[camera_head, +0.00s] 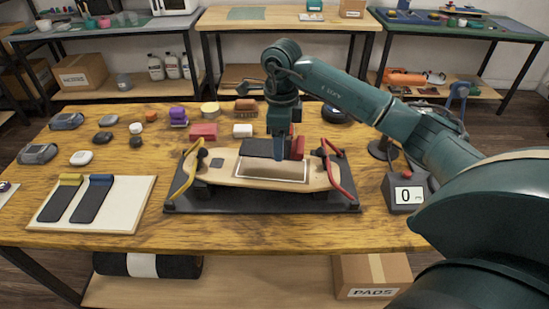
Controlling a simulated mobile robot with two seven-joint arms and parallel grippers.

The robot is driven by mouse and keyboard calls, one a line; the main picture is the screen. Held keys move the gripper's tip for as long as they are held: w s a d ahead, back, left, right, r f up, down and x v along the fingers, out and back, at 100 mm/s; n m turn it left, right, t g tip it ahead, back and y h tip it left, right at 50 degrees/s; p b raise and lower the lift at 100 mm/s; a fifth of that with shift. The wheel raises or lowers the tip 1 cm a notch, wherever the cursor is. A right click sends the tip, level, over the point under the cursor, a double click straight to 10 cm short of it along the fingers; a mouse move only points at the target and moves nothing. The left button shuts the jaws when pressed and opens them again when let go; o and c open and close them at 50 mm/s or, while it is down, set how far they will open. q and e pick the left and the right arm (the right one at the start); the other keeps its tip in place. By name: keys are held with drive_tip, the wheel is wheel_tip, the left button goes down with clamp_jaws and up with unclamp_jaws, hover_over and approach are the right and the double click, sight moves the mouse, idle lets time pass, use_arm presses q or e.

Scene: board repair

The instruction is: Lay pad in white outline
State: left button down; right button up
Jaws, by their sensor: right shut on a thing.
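A wooden skateboard deck (225,170) lies upside down in a black stand (260,202), between a yellow bar (188,172) and a red bar (340,178). A white outline (272,180) is marked on the middle of the deck around a brownish patch. A dark flat pad (257,147) is at the far side of the outline; I cannot tell whether it touches the deck. My right gripper (279,156) points down and is shut on the pad; its fingertips are partly hard to make out. My left gripper is not in view.
A white board (125,208) with two dark strips, one yellow-ended and one blue-ended, lies at left. A scale-like display (406,194) stands at right.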

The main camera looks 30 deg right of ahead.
sight(280, 169)
drive_tip(key=shift+f, duration=3)
drive_tip(key=shift+f, duration=0.15)
drive_tip(key=o, duration=1)
drive_tip(key=shift+c, duration=0.2)
wheel_tip(280, 169, up, 12)
drive_tip(key=shift+r, duration=0.2)
